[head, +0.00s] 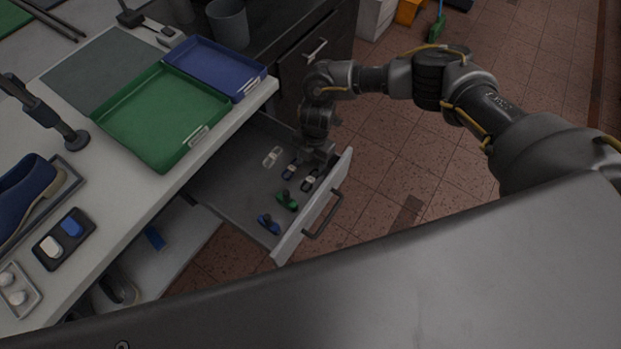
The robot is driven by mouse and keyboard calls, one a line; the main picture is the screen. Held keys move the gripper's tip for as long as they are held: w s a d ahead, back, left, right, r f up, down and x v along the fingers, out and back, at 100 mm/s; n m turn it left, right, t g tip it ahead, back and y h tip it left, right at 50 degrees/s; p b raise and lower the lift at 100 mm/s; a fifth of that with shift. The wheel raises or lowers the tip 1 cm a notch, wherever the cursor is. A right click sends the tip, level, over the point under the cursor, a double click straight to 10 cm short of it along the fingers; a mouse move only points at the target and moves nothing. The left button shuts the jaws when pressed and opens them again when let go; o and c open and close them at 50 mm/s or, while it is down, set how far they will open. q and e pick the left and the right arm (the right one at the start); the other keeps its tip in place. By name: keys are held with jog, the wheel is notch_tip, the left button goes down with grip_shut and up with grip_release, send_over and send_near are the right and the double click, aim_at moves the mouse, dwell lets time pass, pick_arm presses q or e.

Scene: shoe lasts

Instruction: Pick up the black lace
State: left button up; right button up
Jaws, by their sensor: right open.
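An open drawer (233,198) under the workbench holds several small items. The black lace appears to be the small dark bundle with a pale band (309,182) near the drawer's front panel. A dark blue bundle with a pale band (289,170) lies to its left, and a white bundle (272,156) lies further left. My right gripper (314,168) reaches down into the drawer, just above the black lace and partly covering it. It is open; I cannot tell whether its fingers touch the lace. My left gripper is out of view.
Green (286,200) and blue (268,224) knobbed items lie near the drawer front. A green tray (162,116) and a blue tray (214,68) sit on the bench. A blue shoe (25,190) is at the left. The floor right of the drawer is clear.

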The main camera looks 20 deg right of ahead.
aim_at(311, 179)
jog(key=shift+f, duration=0.4)
jog(key=shift+s+f+p, duration=0.25)
jog(key=shift+f+p, duration=0.05)
jog(key=shift+f, duration=0.1)
jog(key=f, duration=0.4)
jog(key=shift+s+a+f+p, duration=0.1)
jog(key=shift+s+f+p, duration=0.05)
jog(key=shift+s+p, duration=0.2)
jog(key=c, duration=1)
